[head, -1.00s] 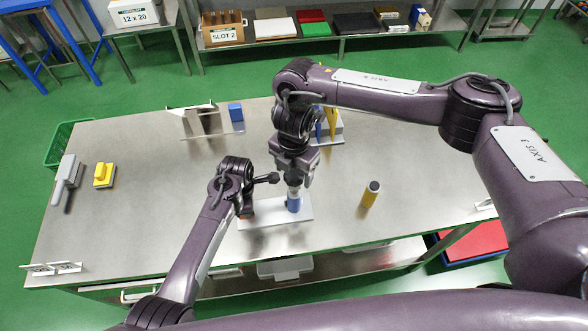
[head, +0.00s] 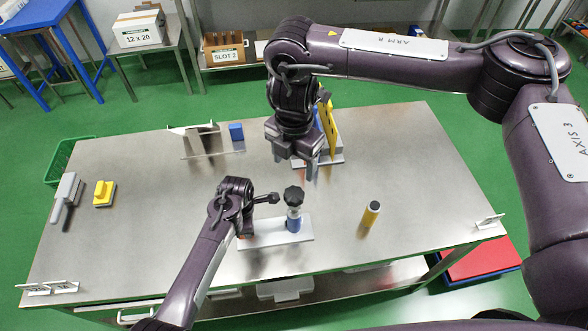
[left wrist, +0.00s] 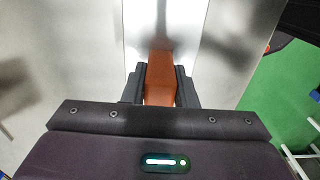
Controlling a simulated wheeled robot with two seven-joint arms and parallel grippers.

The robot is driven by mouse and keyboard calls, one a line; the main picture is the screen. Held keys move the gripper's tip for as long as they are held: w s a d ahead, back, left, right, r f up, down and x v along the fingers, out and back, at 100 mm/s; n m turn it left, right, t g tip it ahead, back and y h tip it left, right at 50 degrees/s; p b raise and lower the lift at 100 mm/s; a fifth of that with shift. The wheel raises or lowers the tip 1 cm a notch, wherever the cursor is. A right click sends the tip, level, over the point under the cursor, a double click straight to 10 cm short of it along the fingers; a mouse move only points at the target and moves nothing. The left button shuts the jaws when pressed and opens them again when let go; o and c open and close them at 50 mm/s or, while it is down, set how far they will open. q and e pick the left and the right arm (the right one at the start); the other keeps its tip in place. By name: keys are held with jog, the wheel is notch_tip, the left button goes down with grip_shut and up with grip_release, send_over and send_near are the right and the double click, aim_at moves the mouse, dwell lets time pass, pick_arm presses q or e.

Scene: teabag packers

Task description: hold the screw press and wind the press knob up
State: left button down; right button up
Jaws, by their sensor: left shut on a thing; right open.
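The screw press stands on the steel table in the head view. It has a white base plate (head: 262,234), a blue and silver post (head: 294,220) and a black press knob (head: 293,195) on top. My left gripper (left wrist: 160,84) is shut on the orange-brown handle (left wrist: 159,72) at the left end of the press base. In the head view that grip is mostly hidden by my left wrist. My right gripper (head: 309,172) is open and empty, above and behind the knob and apart from it.
A holder with yellow and blue upright parts (head: 328,130) is behind my right gripper. A white stand (head: 200,142) and a blue block (head: 236,131) are at the back. A yellow block (head: 104,193) lies at the left.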

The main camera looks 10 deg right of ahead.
aim_at(295, 194)
jog(key=shift+r, duration=0.15)
jog(key=s+d+f+m+t+y, duration=0.1)
jog(key=s+d+m+t+y, duration=0.25)
jog(key=m, duration=1.45)
jog(key=x, duration=1.1)
jog(key=shift+s+d+f, duration=0.15)
jog(key=shift+f, duration=0.35)
